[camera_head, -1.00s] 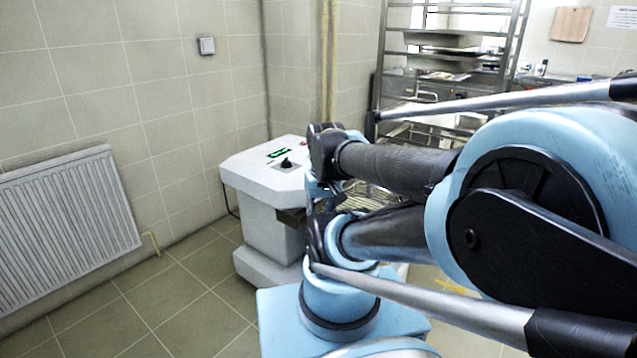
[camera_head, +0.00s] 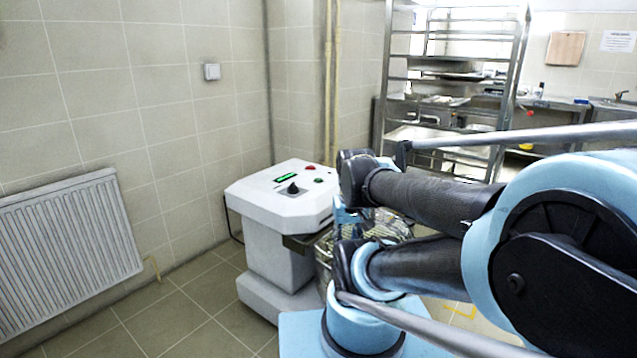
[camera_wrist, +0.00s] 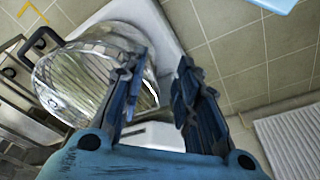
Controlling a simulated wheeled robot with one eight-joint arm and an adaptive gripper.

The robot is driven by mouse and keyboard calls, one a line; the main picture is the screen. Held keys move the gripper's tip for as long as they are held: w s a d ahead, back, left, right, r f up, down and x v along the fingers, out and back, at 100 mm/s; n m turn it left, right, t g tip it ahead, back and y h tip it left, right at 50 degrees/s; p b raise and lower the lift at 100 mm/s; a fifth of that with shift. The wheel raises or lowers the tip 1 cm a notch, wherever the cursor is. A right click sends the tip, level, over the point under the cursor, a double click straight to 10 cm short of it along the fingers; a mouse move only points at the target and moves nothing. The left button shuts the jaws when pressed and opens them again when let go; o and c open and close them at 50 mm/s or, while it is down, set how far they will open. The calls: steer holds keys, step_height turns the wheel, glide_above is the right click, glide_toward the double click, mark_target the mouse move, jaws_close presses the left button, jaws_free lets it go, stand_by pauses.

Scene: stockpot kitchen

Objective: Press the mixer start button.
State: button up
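The mixer (camera_head: 254,201) is a white machine standing on the floor near the wall corner. Its top panel carries a green display, a black knob (camera_head: 293,189), a red button (camera_head: 310,167) and a green button (camera_head: 319,180). No label is readable, so I cannot tell which one is the start button by text. In the head view my arm passes right of the panel and my gripper is hidden. In the wrist view my gripper (camera_wrist: 157,88) is open, with nothing between its fingers. The mixer's metal bowl and wire guard (camera_wrist: 85,75) lie beyond the left finger.
A radiator (camera_head: 68,245) is on the left wall, with a wall switch (camera_head: 211,72) above. A steel rack (camera_head: 455,80) stands behind my arm, and a counter with a sink lies at the back right. The tiled floor left of the mixer is clear.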

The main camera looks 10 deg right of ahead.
jaws_close()
steer(key=shift+s, duration=0.1)
stand_by(1.0)
